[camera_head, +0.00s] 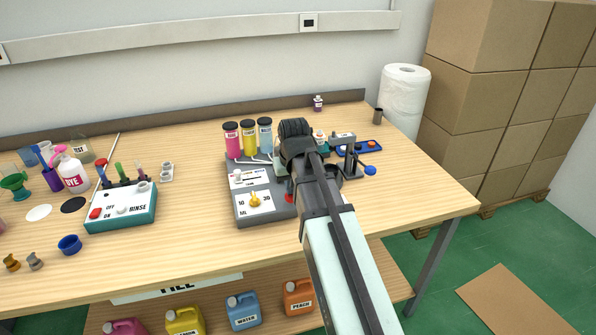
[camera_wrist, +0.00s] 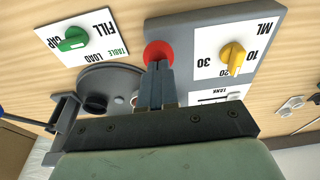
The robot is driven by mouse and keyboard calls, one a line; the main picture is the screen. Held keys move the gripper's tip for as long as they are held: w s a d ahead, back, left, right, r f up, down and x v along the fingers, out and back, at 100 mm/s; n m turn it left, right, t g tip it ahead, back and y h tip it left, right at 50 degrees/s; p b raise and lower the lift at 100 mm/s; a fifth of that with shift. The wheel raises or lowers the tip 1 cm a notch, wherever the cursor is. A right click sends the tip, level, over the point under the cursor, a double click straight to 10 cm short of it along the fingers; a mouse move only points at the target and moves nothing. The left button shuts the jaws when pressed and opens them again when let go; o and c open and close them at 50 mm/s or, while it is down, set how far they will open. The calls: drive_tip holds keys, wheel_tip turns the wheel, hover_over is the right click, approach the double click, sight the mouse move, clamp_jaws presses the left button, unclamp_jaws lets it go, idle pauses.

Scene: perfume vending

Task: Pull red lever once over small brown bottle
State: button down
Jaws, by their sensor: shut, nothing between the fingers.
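In the wrist view, a round red knob (camera_wrist: 157,52), seemingly the end of the red lever, stands on the edge of the grey dispenser (camera_wrist: 190,30). My gripper (camera_wrist: 157,70) is shut and empty, with its fingertips right at the knob, overlapping its near side. I cannot tell whether they touch. In the head view, a bit of the red part (camera_head: 289,197) shows beside my arm on the dispenser (camera_head: 262,217); my fingertips are hidden there. A dark round turntable (camera_wrist: 112,80) is left of my fingers. I cannot make out a small brown bottle.
A yellow dial (camera_wrist: 232,55) marked ML and a green dial (camera_wrist: 72,40) flank the red knob. Pink, yellow and blue tubes (camera_head: 249,138) stand behind the dispenser. A rinse unit (camera_head: 120,210) is left. A paper roll (camera_head: 404,95) stands at the back right.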

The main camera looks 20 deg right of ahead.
drive_tip(key=shift+f, duration=0.3)
drive_tip(key=shift+r, duration=0.1)
wheel_tip(320, 180, up, 9)
idle(1.3)
idle(0.9)
